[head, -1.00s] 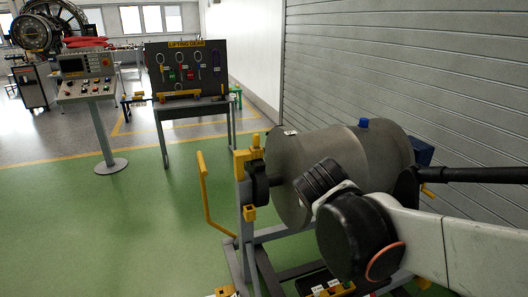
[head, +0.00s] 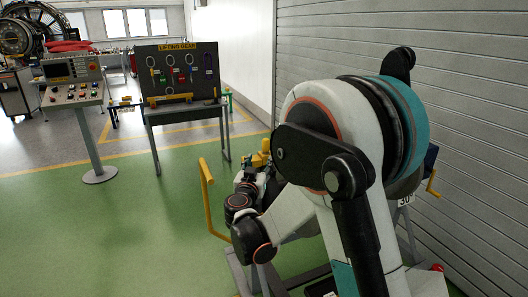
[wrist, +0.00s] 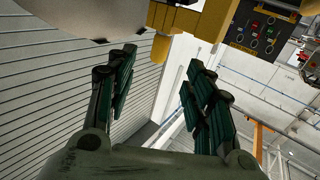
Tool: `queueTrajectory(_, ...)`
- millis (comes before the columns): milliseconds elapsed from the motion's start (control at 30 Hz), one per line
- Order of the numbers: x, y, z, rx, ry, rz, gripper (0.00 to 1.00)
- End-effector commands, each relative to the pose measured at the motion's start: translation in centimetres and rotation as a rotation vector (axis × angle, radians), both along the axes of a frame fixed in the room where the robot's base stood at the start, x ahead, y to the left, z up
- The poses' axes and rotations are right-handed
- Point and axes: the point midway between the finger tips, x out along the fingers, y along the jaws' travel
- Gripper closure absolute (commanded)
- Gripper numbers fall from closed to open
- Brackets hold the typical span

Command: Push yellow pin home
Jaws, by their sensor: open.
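The yellow pin (wrist: 160,46) shows in the wrist view as a short yellow stub on a yellow bracket (wrist: 186,20), near the top of the picture. My gripper (wrist: 161,58) is open and empty, with its two dark fingers spread to either side below the stub. I see no contact between them. In the head view the yellow bracket (head: 258,160) shows beside the stand's post, and my gripper (head: 257,183) is close to it, partly hidden by my wrist. How deep the pin sits cannot be told.
The large grey drum is mostly hidden behind my arm in the head view. A yellow handle (head: 207,185) stands left of the bracket. The lifting gear board (head: 180,72) and a control console (head: 75,90) stand further back. Green floor on the left is clear.

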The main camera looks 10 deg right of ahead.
Motion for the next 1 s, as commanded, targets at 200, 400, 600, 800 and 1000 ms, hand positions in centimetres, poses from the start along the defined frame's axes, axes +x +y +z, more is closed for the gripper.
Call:
queueTrajectory(200,2.5,-0.8,-0.3,-0.001,-0.009,0.001,0.52)
queueTrajectory(400,5.9,-2.2,-0.4,0.0,-0.009,0.002,0.52)
queueTrajectory(600,7.7,-2.9,-0.2,-0.001,-0.008,0.003,0.52)
queueTrajectory(800,9.2,-3.5,-0.3,-0.001,-0.008,0.002,0.52)
queueTrajectory(1000,11.9,-4.7,-0.3,-0.001,-0.008,0.002,0.52)
